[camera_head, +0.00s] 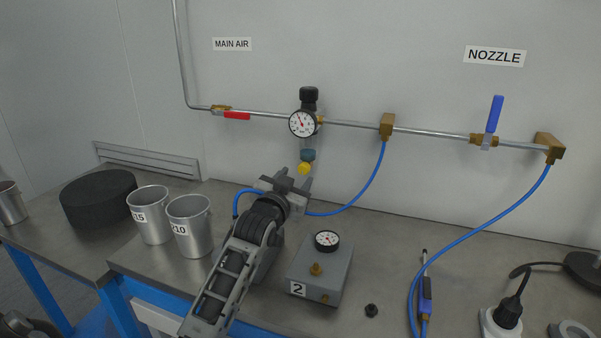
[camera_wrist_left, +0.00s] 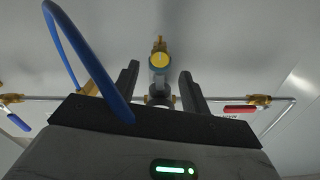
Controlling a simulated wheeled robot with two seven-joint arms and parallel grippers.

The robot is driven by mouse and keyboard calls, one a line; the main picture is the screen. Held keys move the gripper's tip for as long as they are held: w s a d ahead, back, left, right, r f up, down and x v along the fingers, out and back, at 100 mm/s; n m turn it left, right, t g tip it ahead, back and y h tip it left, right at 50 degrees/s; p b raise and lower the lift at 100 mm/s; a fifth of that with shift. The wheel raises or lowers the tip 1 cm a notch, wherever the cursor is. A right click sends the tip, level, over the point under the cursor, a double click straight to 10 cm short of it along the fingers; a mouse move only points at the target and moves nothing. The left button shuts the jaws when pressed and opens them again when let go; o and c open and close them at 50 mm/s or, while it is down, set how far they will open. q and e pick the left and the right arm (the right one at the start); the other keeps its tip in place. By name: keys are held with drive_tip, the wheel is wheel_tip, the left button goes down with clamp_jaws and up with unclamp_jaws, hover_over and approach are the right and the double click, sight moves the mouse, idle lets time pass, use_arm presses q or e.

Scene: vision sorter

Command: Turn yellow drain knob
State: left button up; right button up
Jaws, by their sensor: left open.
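The yellow drain knob (camera_head: 304,168) hangs at the bottom of the regulator and filter assembly (camera_head: 308,120), below the round pressure gauge. My left gripper (camera_head: 297,181) is just below the knob in the head view, with its fingers pointing up toward it. In the left wrist view the knob (camera_wrist_left: 159,61) shows as a yellow disc between and beyond the two fingers (camera_wrist_left: 158,78). The fingers are apart and nothing is held between them. I cannot tell that either finger touches the knob.
A blue hose (camera_head: 370,180) loops down behind my left gripper. Two metal cups (camera_head: 190,228) stand left of my arm. A grey box with a gauge (camera_head: 321,268) sits right of it. A red-handled valve (camera_head: 236,115) and a blue-handled valve (camera_head: 494,115) are on the pipe.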

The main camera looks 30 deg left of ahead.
sight(302, 170)
use_arm(q)
drive_tip(key=shift+x, duration=2.05)
use_arm(e)
drive_tip(key=shift+w+r, duration=0.15)
drive_tip(key=shift+w, duration=0.25)
use_arm(q)
drive_tip(key=shift+f, duration=0.1)
drive_tip(key=c, duration=1)
use_arm(e)
drive_tip(key=shift+s, duration=0.15)
